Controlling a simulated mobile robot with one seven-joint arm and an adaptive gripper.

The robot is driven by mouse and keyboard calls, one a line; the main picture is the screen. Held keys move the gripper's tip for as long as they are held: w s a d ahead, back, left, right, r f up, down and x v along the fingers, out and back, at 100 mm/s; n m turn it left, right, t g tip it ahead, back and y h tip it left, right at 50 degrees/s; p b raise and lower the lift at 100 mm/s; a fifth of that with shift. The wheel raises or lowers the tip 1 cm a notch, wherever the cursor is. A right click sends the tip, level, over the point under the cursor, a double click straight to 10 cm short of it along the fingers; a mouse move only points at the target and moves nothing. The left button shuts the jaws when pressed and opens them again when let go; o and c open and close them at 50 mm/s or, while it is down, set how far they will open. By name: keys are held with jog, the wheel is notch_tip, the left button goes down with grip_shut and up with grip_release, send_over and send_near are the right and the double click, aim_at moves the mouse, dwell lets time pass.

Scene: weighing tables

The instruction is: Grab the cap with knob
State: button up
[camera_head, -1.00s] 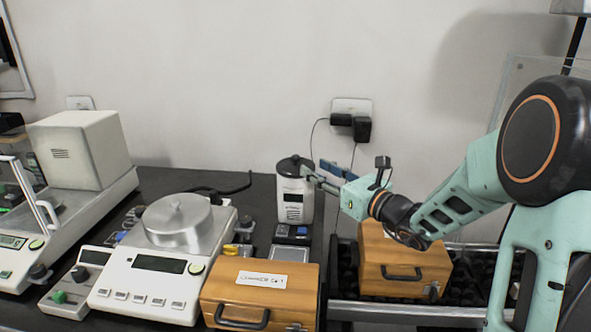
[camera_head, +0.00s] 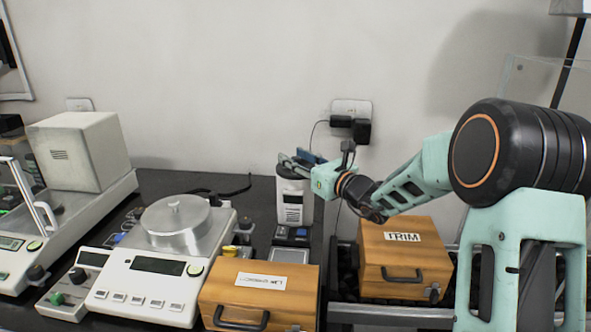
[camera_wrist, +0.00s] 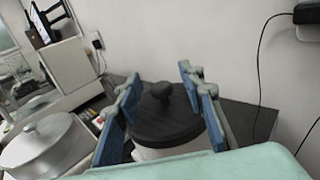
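A black round cap with a knob (camera_wrist: 168,125) sits on top of a white canister (camera_head: 294,203), which stands upright on the dark table. In the head view the cap (camera_head: 287,172) is partly hidden by my fingers. My gripper (camera_wrist: 160,74) is open, with one blue-padded finger on each side of the knob in the wrist view. In the head view my gripper (camera_head: 299,160) is at the height of the cap's top, coming from the right. I cannot tell whether the fingers touch the cap. A silver cover with a small knob (camera_head: 176,224) sits on the balance at left.
A white balance (camera_head: 163,284) and a boxed balance (camera_head: 77,150) stand to the left. A wooden case (camera_head: 260,294) is in front, and another marked TRIM (camera_head: 403,263) is below my arm. Black plugs (camera_head: 361,130) with a cable are on the wall behind.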

grip_shut()
jog(key=shift+r, duration=0.1)
